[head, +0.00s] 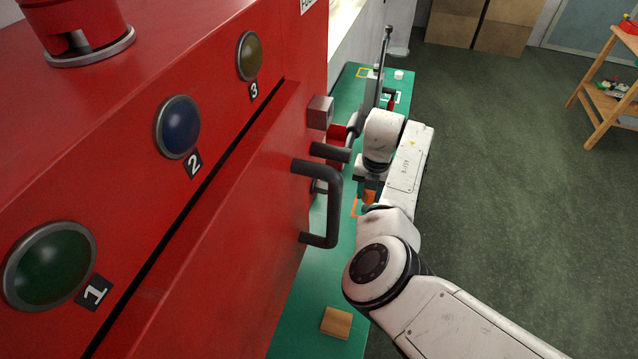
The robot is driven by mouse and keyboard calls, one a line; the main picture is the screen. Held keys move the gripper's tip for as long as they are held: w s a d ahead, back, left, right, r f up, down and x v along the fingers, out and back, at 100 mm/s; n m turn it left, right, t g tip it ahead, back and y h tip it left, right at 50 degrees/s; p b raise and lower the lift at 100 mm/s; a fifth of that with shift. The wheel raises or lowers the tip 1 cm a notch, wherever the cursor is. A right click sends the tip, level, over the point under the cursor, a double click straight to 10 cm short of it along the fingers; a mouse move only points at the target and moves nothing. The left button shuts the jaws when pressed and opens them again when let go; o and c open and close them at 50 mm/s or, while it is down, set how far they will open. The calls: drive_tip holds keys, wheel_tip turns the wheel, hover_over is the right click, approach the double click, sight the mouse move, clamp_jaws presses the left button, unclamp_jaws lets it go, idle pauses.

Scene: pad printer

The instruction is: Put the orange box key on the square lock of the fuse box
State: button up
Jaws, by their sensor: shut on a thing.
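My gripper (367,183) is low over the green bench, mostly hidden behind my white arm. It is shut on a small orange piece, which appears to be the orange box key (369,197); only a bit of it shows. The red cabinet (230,195) fills the left side, and a cut-off label is at its top edge. A grey square block (320,112) sticks out of its right side, above the dark handle; I cannot tell whether it is the square lock. My gripper is to the right of this block and apart from it.
A dark bar handle (333,200) juts from the cabinet close to my arm. The green bench (310,310) runs beneath, with orange, yellow and white outlines and a wooden block (337,322). Tall grey hardware (372,90) stands at the back.

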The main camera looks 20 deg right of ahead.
clamp_jaws()
drive_tip(key=shift+r+p, duration=2.55)
